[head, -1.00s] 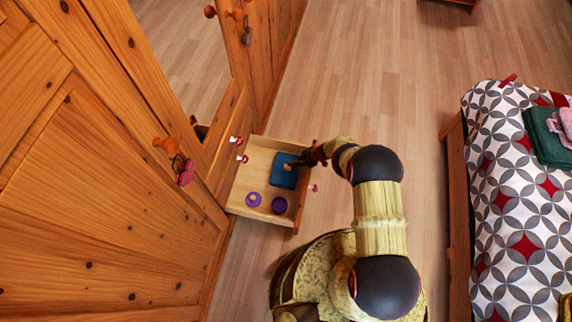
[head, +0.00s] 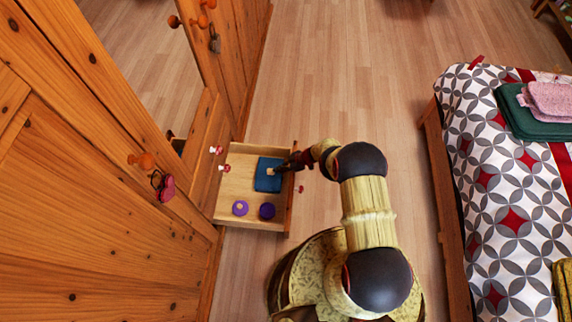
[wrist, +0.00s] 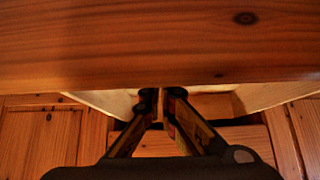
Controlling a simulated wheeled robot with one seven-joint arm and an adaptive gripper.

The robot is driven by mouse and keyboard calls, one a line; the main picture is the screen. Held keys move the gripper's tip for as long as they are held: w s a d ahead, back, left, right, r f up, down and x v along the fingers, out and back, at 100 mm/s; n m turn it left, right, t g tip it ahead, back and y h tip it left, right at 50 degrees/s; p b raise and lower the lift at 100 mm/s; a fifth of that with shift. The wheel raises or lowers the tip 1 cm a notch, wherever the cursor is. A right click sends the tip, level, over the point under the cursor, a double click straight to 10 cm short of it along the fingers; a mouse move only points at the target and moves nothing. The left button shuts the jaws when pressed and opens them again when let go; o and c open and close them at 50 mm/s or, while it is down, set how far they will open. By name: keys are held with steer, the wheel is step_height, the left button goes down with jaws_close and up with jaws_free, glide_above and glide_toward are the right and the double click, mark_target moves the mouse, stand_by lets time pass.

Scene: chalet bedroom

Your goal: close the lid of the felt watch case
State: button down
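The felt watch case (head: 264,184) is a blue square in the open drawer, at the side nearer the drawer front. A small pale round piece shows on it. How its lid stands is too small to tell. My gripper (head: 281,169) reaches over the drawer front from the right, its tip at or just above the right edge of the case; contact cannot be told. In the wrist view, my gripper (wrist: 162,96) has its two fingertips drawn close together, with only a thin gap and nothing clear between them. The case is not seen there.
The wooden drawer (head: 229,188) also holds a purple round lidded item (head: 240,208) and a dark purple round item (head: 267,211). In the wrist view, a wooden board (wrist: 160,45) spans the top. The bed (head: 500,215) stands right; the floor (head: 330,75) behind is clear.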

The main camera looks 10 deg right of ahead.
steer(key=v, duration=1.1)
steer(key=shift+w+d+r, duration=0.2)
steer(key=shift+w+r, duration=0.1)
steer(key=shift+r, duration=0.15)
